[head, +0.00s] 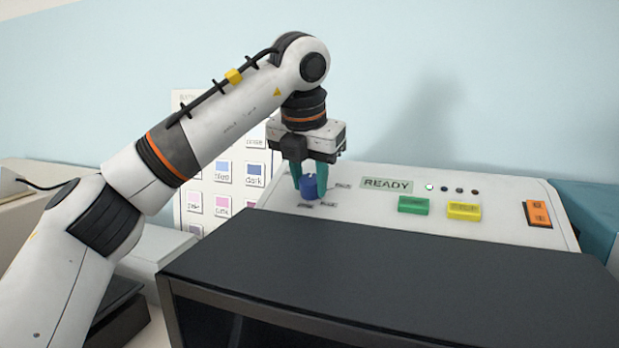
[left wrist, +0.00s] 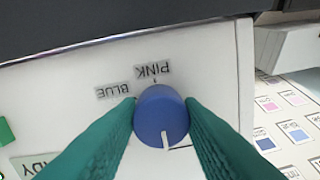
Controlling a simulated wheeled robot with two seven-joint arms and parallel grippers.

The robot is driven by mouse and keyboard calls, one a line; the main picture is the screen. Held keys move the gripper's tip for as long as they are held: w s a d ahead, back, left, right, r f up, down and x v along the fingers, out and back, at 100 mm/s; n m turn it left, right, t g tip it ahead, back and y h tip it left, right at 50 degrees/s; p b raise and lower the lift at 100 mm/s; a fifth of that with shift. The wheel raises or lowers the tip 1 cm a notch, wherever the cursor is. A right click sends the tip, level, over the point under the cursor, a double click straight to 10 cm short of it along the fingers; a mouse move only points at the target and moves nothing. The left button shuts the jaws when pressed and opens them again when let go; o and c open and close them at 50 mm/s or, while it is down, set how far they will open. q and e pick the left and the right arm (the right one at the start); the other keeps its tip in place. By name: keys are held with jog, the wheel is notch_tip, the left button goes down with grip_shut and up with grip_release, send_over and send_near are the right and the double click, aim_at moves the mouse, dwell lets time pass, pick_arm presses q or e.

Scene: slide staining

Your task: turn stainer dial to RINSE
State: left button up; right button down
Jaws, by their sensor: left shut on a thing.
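The blue stainer dial (head: 310,187) sits on the white sloped panel (head: 375,205) of the stainer. My left gripper (head: 312,180) points down, its teal fingers closed on both sides of the dial. In the left wrist view the dial (left wrist: 158,112) sits between the fingertips (left wrist: 160,110). Its white pointer line is at the lower edge in that view, roughly opposite the PINK label (left wrist: 153,70). A BLUE label (left wrist: 113,90) lies beside PINK; both appear upside down. A small label (head: 342,185) right of the dial is too blurred to read. I cannot see a readable RINSE label.
The panel has a READY display (head: 387,185), a green button (head: 413,205), a yellow button (head: 464,211) and an orange switch (head: 538,213). The stainer's dark lid (head: 400,270) fills the front. A colour chart (head: 222,190) stands behind my left arm.

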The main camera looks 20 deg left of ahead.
pick_arm(q)
jog(key=o, duration=1)
jog(key=shift+r, duration=0.1)
jog(key=shift+c, duration=0.2)
jog(key=v, duration=1.2)
